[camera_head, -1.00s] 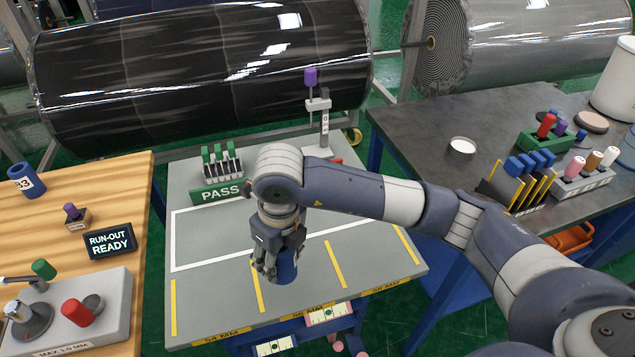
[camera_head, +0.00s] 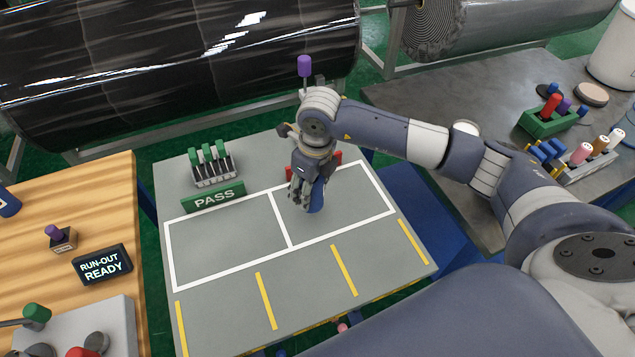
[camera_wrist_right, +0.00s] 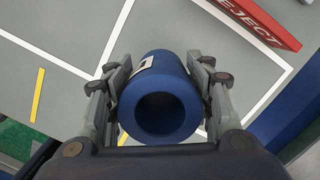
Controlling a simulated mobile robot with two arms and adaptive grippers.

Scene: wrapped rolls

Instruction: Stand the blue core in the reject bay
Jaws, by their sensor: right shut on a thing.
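The blue core (camera_wrist_right: 182,75) is a thick hollow tube with a white label. It sits between the two fingers of my right gripper (camera_wrist_right: 160,80), which is shut on it, with its open end facing the wrist camera. In the head view my right gripper (camera_head: 307,203) points down over the right white-outlined bay, and the core (camera_head: 317,198) is partly hidden by the fingers. I cannot tell whether its lower end touches the table. The red REJECT sign (camera_wrist_right: 262,20) stands at that bay's edge; the arm mostly hides it in the head view. My left gripper is not in view.
The green PASS sign (camera_head: 213,196) and a rack of green-topped pieces (camera_head: 210,165) stand behind the empty left bay. A purple-topped post (camera_head: 304,66) rises behind my arm. Yellow strips mark the front of the grey table (camera_head: 210,300).

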